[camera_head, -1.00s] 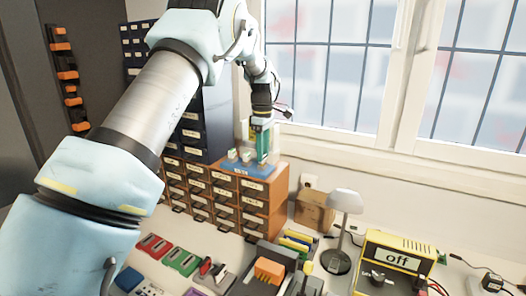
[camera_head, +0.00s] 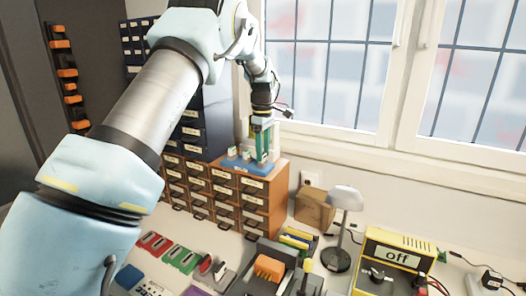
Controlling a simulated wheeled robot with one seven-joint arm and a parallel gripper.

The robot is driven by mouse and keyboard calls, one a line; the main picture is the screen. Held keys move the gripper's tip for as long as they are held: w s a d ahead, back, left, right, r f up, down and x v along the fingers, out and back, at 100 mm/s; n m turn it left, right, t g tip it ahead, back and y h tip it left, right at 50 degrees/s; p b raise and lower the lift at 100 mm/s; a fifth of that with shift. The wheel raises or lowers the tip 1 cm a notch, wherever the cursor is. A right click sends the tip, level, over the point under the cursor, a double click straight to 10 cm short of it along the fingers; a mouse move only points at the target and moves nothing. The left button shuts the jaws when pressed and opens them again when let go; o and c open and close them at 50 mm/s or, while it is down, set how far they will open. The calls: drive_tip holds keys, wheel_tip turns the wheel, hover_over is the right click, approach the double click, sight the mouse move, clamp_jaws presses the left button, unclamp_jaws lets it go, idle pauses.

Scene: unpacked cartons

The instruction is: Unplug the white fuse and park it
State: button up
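My gripper (camera_head: 263,143) is at the top of the wooden drawer cabinet, pointing down over the right part of a small blue rack (camera_head: 248,167). Its two green fingers stand apart with a narrow gap between them. Small whitish blocks stand on the rack to the left of the fingers, one near the middle (camera_head: 246,156) and one farther left (camera_head: 232,153). I cannot tell which of these, if any, is the white fuse. Whether a fuse stands between or behind the fingers is too small to tell.
The drawer cabinet (camera_head: 226,190) stands against blue drawers and the window wall.

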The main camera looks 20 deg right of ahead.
drive_tip(key=o, duration=0.3)
wheel_tip(320, 180, up, 11)
drive_tip(key=b, duration=0.3)
drive_tip(key=w+a+f+m, duration=0.2)
drive_tip(key=a+f, duration=0.1)
drive_tip(key=a, duration=0.8)
drive_tip(key=s+a+f+m+b, duration=0.1)
drive_tip(key=s+a+f, duration=0.1)
drive_tip(key=a, duration=0.4)
drive_tip(key=s+a+f+m+b, duration=0.1)
drive_tip(key=s+a+f, duration=0.15)
drive_tip(key=a, duration=0.45)
drive_tip(key=s+a+f+m, duration=0.1)
drive_tip(key=s+a+f, duration=0.1)
drive_tip(key=s+a, duration=0.3)
drive_tip(key=s+a+f+m+t, duration=0.1)
drive_tip(key=s+a+f+m, duration=0.1)
drive_tip(key=s+a, duration=0.3)
drive_tip(key=s+a+f+m, duration=0.2)
drive_tip(key=s+a+f, duration=0.2)
drive_tip(key=s, duration=0.3)
drive_tip(key=shift+s+a+f+t, duration=0.1)
drive_tip(key=shift+a+f+t, duration=0.15)
drive_tip(key=shift+a, duration=0.35)
